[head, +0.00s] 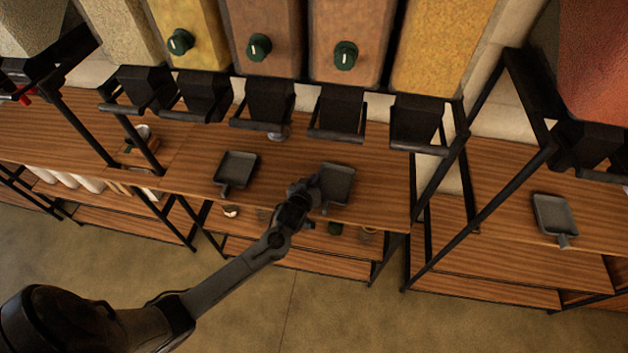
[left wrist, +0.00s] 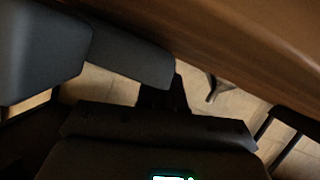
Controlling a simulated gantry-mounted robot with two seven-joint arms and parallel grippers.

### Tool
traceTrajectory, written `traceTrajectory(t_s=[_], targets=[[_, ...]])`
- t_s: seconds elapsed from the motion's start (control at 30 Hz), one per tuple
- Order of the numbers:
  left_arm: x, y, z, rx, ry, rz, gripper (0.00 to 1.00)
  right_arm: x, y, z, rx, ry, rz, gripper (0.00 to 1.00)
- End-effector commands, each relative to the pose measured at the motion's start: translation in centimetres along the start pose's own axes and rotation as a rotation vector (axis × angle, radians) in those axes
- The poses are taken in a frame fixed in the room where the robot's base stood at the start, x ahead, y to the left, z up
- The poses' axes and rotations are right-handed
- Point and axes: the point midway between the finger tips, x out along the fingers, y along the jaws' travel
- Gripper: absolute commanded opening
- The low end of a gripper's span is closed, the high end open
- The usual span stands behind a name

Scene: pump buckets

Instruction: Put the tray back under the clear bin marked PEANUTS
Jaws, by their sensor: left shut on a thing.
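Several clear bins stand in a row at the top of the head view, filled with brown and yellow goods; I can read no PEANUTS marking. One brown-filled bin (head: 345,40) has a green knob. A dark grey tray (head: 338,180) is on or just above the wooden shelf, below the black spouts. My left gripper (head: 314,190) is at this tray's near left side, shut on it, with the handle mostly hidden. In the left wrist view, dark grey surfaces fill the upper left; I cannot tell which part they are. My right gripper is not in view.
A second tray (head: 237,168) sits on the shelf to the left, and a third tray (head: 555,214) on the right-hand shelf. Black spouts (head: 337,112) hang above the shelf. A black frame post (head: 442,165) stands right of the held tray. Bare wood (head: 285,165) lies between the two nearer trays.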

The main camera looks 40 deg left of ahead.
Motion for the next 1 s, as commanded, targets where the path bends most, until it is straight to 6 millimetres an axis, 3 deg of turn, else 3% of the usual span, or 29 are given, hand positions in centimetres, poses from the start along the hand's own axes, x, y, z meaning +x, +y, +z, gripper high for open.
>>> traceTrajectory(t_s=[0.27, 0.3, 0.47, 0.8, 1.0], targets=[[0.2, -0.1, 0.5, 0.000, 0.001, 0.000, 0.00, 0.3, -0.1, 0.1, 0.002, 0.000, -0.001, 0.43], [0.2, -0.1, 0.4, 0.000, 0.001, 0.001, 0.11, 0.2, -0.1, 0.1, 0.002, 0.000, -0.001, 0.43], [0.2, -0.1, 0.4, 0.000, 0.001, 0.000, 0.36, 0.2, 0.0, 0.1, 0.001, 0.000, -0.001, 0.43], [0.0, -0.1, 0.5, 0.000, -0.001, 0.000, 0.37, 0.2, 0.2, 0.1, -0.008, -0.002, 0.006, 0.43], [-1.8, -0.1, 0.6, -0.001, -0.002, 0.001, 0.37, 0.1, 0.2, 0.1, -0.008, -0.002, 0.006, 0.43]])
